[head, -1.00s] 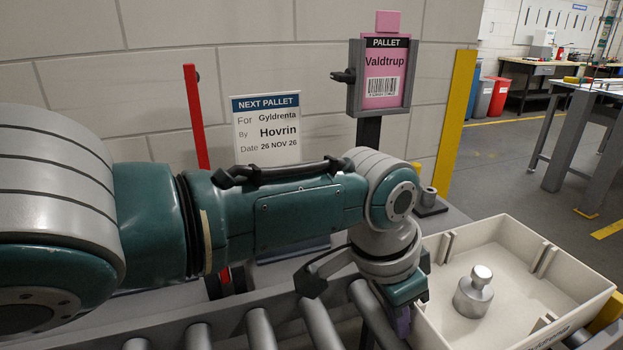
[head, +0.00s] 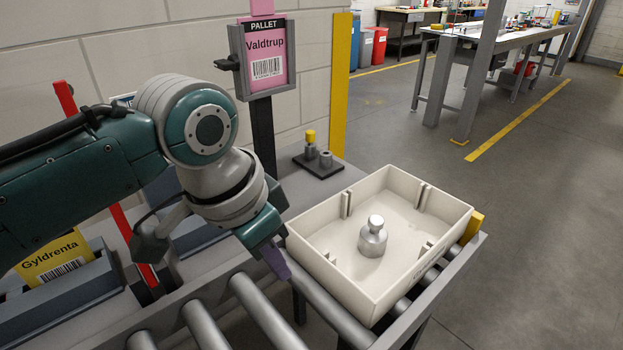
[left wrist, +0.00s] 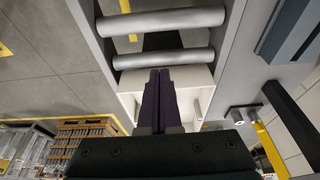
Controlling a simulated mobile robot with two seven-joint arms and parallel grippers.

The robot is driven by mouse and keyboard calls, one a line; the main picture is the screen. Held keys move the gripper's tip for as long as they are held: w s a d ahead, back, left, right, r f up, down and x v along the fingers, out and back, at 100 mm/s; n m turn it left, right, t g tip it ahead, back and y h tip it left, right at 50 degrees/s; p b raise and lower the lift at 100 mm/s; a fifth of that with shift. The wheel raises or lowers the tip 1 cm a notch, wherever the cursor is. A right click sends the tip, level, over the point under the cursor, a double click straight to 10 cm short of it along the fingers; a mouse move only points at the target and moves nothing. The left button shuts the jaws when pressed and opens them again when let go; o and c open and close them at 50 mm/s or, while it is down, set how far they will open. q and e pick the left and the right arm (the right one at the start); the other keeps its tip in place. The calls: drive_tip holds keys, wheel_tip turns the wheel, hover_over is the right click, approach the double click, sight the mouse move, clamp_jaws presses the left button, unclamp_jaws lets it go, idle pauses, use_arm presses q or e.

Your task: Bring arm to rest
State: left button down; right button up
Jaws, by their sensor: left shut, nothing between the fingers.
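My left arm comes in from the left in the head view. Its gripper (head: 276,262) points down beside the left wall of a cream tray, above the conveyor rollers. In the left wrist view the two dark fingers (left wrist: 158,100) lie together, shut and empty, with part of the tray (left wrist: 197,78) beyond them. The tray (head: 440,225) stands on the conveyor's end and holds a metal knobbed weight (head: 373,240). My right gripper is not in view.
Conveyor rollers (head: 265,312) run along the front. A pink "Valdtrup" card (head: 267,68) stands on a post behind. A yellow "Gyldrenta" card (head: 55,257) sits in a holder at left. A small stand (head: 318,165) is behind the tray. Open floor lies right.

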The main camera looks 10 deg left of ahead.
use_arm(q)
drive_tip(key=s+n, duration=0.2)
drive_tip(key=s, duration=0.9)
drive_tip(key=s+a+r+n+t+y, duration=0.1)
drive_tip(key=s+a+r+n, duration=0.2)
drive_tip(key=s+a, duration=0.55)
wheel_tip(320, 180, up, 37)
drive_tip(key=s+p, duration=0.1)
drive_tip(key=p, duration=3.6)
drive_tip(key=shift+s+d+r+n+y, duration=0.2)
drive_tip(key=shift+s+d+n+y, duration=0.1)
drive_tip(key=shift+s+d+y, duration=0.1)
